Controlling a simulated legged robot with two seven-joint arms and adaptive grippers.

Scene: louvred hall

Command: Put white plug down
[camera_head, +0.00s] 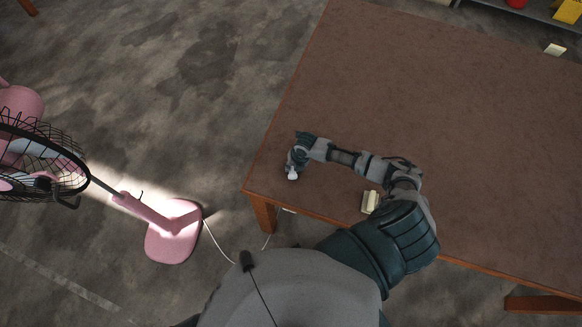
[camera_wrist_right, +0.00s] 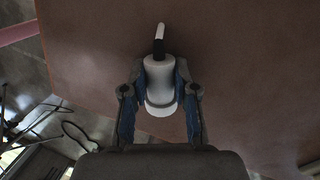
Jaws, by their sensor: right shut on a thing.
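My right gripper (camera_head: 294,168) is over the left front part of the brown table (camera_head: 420,110), near its corner. It is shut on the white plug (camera_head: 292,176), which shows as a small white piece between the fingers. In the right wrist view the white plug (camera_wrist_right: 160,82) sits between both fingers of the right gripper (camera_wrist_right: 160,86), with a white and dark prong end pointing away over the table top. I cannot tell whether the plug touches the table. My left gripper is not in view.
A cream block (camera_head: 370,201) lies near the table's front edge, beside my right arm. Another pale block (camera_head: 554,49) lies at the far right. A pink fan (camera_head: 172,232) stands on the floor to the left, near a thin white cord (camera_head: 217,243). The table's middle is clear.

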